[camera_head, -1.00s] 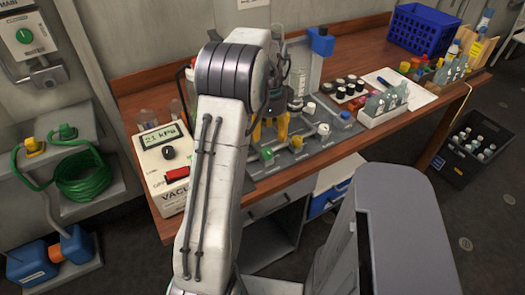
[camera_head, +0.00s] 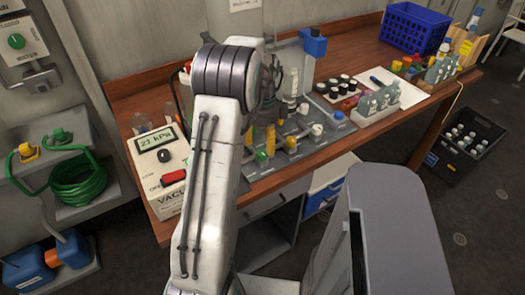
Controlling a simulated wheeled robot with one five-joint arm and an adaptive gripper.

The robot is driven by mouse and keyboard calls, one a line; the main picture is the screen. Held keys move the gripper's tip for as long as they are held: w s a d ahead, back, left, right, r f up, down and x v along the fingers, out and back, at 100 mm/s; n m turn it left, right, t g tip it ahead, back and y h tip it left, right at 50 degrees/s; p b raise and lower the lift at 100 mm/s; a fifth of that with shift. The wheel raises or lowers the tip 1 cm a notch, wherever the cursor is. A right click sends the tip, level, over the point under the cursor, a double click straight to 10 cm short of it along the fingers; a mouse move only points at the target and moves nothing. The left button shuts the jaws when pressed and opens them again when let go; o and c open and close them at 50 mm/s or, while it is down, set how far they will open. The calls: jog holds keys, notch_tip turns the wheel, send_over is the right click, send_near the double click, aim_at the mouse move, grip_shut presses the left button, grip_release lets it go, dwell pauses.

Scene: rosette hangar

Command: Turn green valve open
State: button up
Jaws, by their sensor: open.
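The green valve knob (camera_head: 262,158) is the leftmost of a row of coloured knobs on a grey manifold on the wooden bench. A yellow knob (camera_head: 291,143), a white knob (camera_head: 317,129) and a blue knob (camera_head: 339,115) follow it to the right. My gripper (camera_head: 264,140) has yellow fingers and hangs pointing down just behind and above the green knob. It is open, and I see nothing held. My arm hides part of the gripper and the left side of the manifold. I cannot tell whether a finger touches the green knob.
A vacuum controller (camera_head: 160,165) with a display and red switch stands left of my arm. Vials (camera_head: 345,85), a white rack (camera_head: 370,108) and a blue basket (camera_head: 418,28) are to the right. A black crate (camera_head: 466,145) is on the floor. A green hose (camera_head: 80,180) hangs at left.

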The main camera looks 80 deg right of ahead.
aim_at(262, 153)
jog(key=shift+a+f+p, duration=0.1)
jog(key=shift+f+p, duration=0.6)
jog(key=shift+f, duration=1.85)
grip_shut()
